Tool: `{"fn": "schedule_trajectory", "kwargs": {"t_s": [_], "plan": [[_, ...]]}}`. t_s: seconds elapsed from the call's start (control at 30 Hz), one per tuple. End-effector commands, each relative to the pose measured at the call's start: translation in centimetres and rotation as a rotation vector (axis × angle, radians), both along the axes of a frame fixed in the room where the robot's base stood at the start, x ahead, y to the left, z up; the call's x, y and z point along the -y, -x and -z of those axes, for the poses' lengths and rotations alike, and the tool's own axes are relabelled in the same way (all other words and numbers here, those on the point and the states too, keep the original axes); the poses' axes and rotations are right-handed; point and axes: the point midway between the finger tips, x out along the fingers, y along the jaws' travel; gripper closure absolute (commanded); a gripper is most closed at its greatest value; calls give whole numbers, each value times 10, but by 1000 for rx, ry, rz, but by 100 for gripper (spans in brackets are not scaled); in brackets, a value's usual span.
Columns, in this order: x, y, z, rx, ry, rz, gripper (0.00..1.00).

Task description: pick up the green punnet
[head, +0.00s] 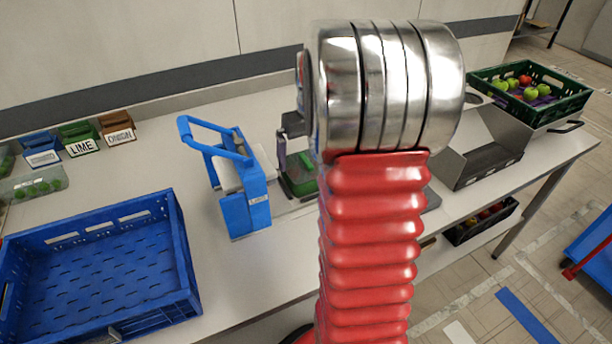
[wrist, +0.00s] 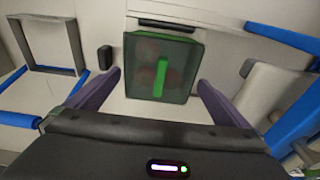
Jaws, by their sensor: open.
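The green punnet (head: 303,186) stands on the table in the head view, partly hidden behind my arm. In the wrist view the punnet (wrist: 145,85) has dark green sides, a clear top with a bright green strip, and dim reddish round things inside. My gripper (wrist: 158,78) is open, with its purple fingers on the left and right of the punnet's near part. A gap shows between each finger and the punnet. In the head view my gripper (head: 289,158) is mostly hidden behind my arm, just above the punnet.
A blue frame with a handle (head: 258,205) stands close left of the punnet. An empty blue crate (head: 185,265) is at the front left. Labelled bins, including a green lime bin (head: 80,148), are behind it. A dark green crate with apples (head: 560,112) is at right.

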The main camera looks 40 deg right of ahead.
Motion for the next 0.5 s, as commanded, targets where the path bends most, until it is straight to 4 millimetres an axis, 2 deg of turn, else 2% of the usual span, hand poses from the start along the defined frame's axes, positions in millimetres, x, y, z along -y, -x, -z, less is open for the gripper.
{"fn": "schedule_trajectory", "kwargs": {"t_s": [0.1, 0.2, 0.5], "plan": [[0, -2, 17, -3, -2, 0, 0], [1, -4, 25, -1, -1, 0, 0], [1, -5, 27, 1, 0, -1, 0]]}}
